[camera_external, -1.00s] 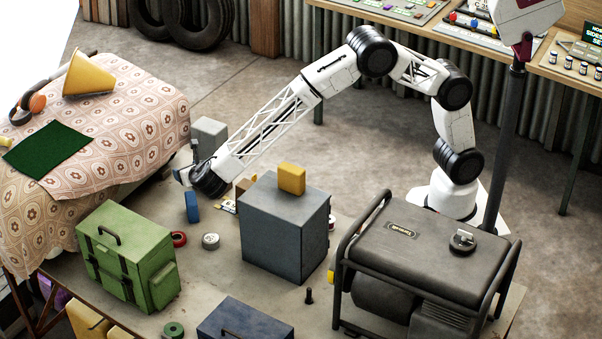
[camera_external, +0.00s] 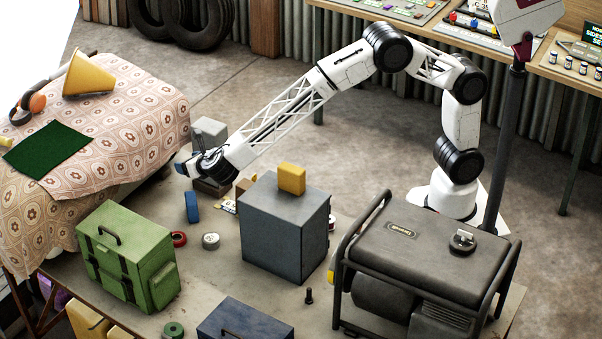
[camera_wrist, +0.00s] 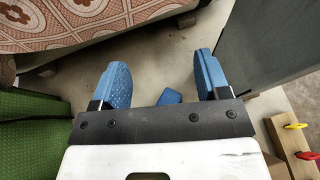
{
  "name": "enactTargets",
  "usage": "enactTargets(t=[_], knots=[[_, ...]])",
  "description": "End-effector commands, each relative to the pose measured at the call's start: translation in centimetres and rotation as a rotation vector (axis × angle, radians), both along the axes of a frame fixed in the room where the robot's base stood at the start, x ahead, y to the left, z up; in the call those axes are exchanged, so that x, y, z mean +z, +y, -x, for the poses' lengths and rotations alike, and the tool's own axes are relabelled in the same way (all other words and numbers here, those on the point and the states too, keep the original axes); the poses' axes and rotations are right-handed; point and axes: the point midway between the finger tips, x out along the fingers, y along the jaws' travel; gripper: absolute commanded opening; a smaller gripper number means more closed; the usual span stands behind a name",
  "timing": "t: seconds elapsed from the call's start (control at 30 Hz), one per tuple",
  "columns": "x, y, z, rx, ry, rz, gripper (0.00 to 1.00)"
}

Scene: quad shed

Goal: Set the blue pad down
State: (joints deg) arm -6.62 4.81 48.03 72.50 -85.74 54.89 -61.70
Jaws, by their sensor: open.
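The blue pad (camera_external: 192,207) stands upright on the grey bench top, left of the grey metal box, in the external view. In the wrist view a small blue piece (camera_wrist: 170,97), which looks like the pad seen from above, shows between the fingers near the gripper's edge. My gripper (camera_external: 181,167) is above and slightly left of the pad, clear of it. In the wrist view my gripper (camera_wrist: 161,75) has its two blue fingers wide apart with nothing held between them. The pad's lower part is hidden in the wrist view.
The grey metal box (camera_external: 285,235) carries a yellow block (camera_external: 291,178). A green case (camera_external: 127,257) stands at front left. A red tape roll (camera_external: 179,239) and a grey roll (camera_external: 211,241) lie near the pad. The patterned cloth (camera_external: 140,130) covers a surface at left.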

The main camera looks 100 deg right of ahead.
Motion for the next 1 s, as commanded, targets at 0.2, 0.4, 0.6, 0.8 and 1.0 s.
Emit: enactTargets(t=[0.2,0.4,0.6,0.8,1.0], knots=[[0.6,-0.1,0.3,0.046,-0.002,0.0,0.69],[1.1,-0.1,0.6,0.089,-0.002,0.0,0.69],[1.4,-0.1,0.9,0.131,-0.001,-0.001,0.69],[1.8,0.0,1.1,0.174,-0.001,0.0,0.69],[2.2,0.0,1.5,0.215,-0.002,0.0,0.69]])
